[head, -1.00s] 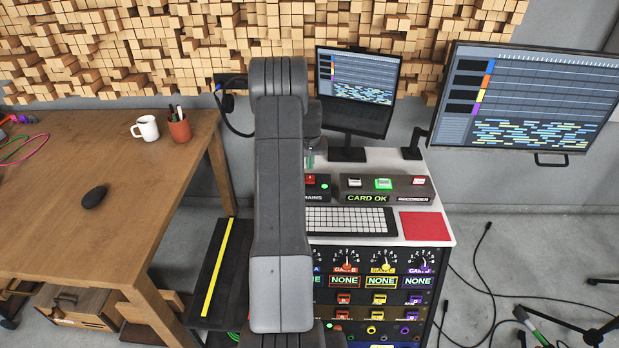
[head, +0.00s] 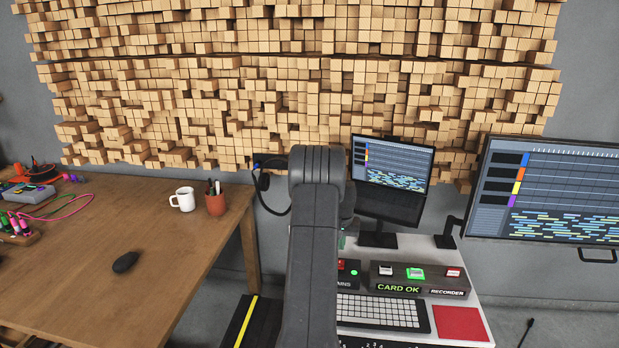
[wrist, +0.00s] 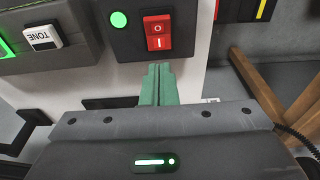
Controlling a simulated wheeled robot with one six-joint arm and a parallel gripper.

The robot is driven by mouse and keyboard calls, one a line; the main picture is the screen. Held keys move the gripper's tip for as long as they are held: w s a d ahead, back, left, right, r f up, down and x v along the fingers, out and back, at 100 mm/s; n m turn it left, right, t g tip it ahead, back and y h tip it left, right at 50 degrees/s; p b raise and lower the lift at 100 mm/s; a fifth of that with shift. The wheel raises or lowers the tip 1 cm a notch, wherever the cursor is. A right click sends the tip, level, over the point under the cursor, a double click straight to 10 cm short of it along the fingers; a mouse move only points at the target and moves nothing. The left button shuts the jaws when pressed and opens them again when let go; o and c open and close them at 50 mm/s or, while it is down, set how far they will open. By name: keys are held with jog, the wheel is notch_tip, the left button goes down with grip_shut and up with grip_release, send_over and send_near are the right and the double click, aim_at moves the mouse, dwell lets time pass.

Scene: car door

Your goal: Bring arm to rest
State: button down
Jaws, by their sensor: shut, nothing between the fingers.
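My gripper shows in the wrist view (wrist: 157,84) with its green fingers shut together and nothing between them. The fingertips are just below a red rocker switch (wrist: 158,32) on a dark box; I cannot tell whether they touch it. A round green light (wrist: 119,19) glows beside the switch. In the head view my arm stands up in the middle and hides part of the desk; only a bit of green gripper (head: 342,240) shows beside it.
A white console desk (head: 478,290) holds a keyboard (head: 382,312), a red pad (head: 461,323) and a box reading CARD OK (head: 398,287). Monitors (head: 393,175) stand behind. A wooden table (head: 150,250) at left holds a white mug (head: 184,199), a pen pot (head: 215,204) and a mouse (head: 125,262).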

notch_tip(320, 180, down, 6)
jog(key=shift+r+b, duration=0.2)
jog(key=shift+b, duration=0.7)
jog(key=shift+r, duration=0.1)
